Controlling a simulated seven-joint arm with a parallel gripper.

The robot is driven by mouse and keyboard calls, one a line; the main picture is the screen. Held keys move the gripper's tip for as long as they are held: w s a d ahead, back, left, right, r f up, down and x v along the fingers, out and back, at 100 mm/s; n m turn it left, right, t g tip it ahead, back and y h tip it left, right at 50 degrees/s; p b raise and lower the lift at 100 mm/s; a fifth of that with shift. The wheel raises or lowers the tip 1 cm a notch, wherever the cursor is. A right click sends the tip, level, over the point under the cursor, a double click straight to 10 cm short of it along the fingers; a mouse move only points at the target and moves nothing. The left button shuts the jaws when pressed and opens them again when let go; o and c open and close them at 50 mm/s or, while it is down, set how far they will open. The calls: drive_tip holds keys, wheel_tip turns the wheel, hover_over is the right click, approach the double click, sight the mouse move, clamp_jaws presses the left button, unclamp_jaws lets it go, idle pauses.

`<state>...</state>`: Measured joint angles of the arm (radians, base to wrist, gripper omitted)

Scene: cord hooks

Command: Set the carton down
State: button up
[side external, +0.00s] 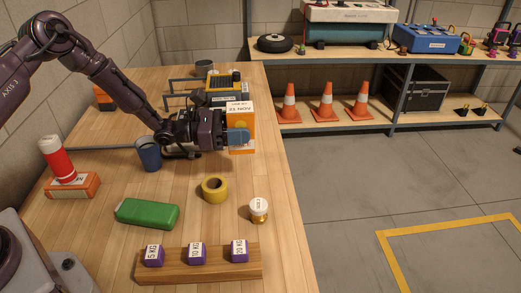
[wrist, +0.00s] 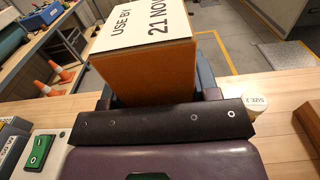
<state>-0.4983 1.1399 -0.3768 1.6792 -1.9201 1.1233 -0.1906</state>
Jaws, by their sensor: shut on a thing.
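The carton (side external: 240,113) is an orange box with a white top marked "USE BY 21 NOV". It is near the right edge of the wooden table (side external: 180,233) in the side view. In the wrist view the carton (wrist: 147,68) fills the space ahead of the jaws, its orange side facing the camera. My gripper (side external: 237,137) is shut on the carton, with a blue finger pad across its side. The carton looks upright in the side view. I cannot tell whether its bottom touches the table.
A yellow tape roll (side external: 214,189), a white-topped jar (side external: 259,208) and a green container (side external: 147,213) stand nearer the camera. A blue cup (side external: 149,156) is left of my gripper. A wooden rack (side external: 215,273) holds purple weights. Bare table lies around the tape roll.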

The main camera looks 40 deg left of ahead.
drive_tip(key=w+f, duration=0.6)
drive_tip(key=w, duration=0.1)
drive_tip(key=shift+d+f, duration=0.3)
drive_tip(key=shift+f, duration=1.55)
drive_tip(key=shift+f, duration=0.1)
drive_tip(key=o, duration=1.1)
drive_tip(key=shift+o, duration=0.2)
drive_tip(key=shift+s+a, duration=0.15)
drive_tip(key=v, duration=0.4)
drive_tip(key=shift+s+a, duration=0.2)
drive_tip(key=shift+a, duration=0.1)
wheel_tip(320, 180, up, 7)
